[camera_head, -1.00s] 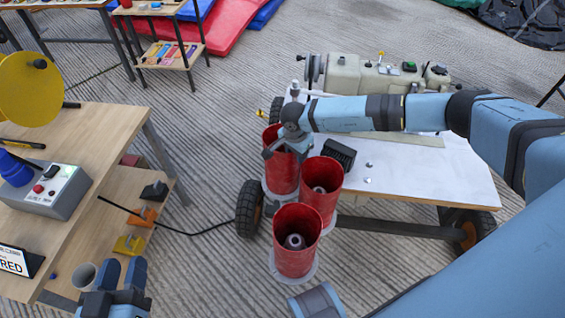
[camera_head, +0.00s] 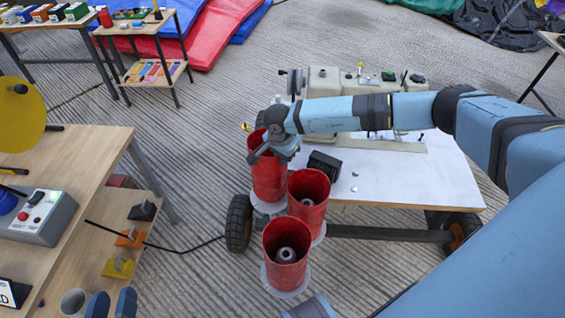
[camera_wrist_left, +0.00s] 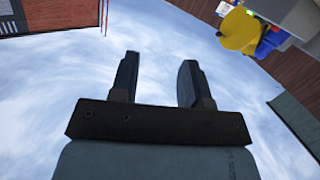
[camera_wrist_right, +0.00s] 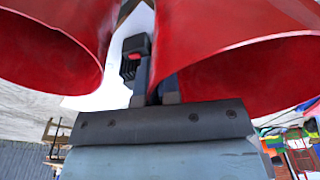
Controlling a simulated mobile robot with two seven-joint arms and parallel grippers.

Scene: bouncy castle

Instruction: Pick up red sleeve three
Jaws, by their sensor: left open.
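Three red sleeves stand in a slanting row by the white cart: the far one (camera_head: 270,178), the middle one (camera_head: 309,191) and the near one (camera_head: 287,254). No number shows on them. My right gripper (camera_head: 268,150) is at the rim of the far sleeve. In the right wrist view its fingers (camera_wrist_right: 157,88) are close together with a red sleeve wall (camera_wrist_right: 215,50) between them; one finger is partly hidden by it. Another red sleeve (camera_wrist_right: 75,25) is at the left there. My left gripper (camera_head: 112,304) is open and empty, low at left; its spread fingers also show in the left wrist view (camera_wrist_left: 160,85).
The white cart top (camera_head: 400,180) carries a beige machine (camera_head: 340,82) and a black block (camera_head: 324,166) close to the sleeves. A wooden table (camera_head: 80,160) with a grey control box (camera_head: 45,222) is at left. A black cable crosses the floor between.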

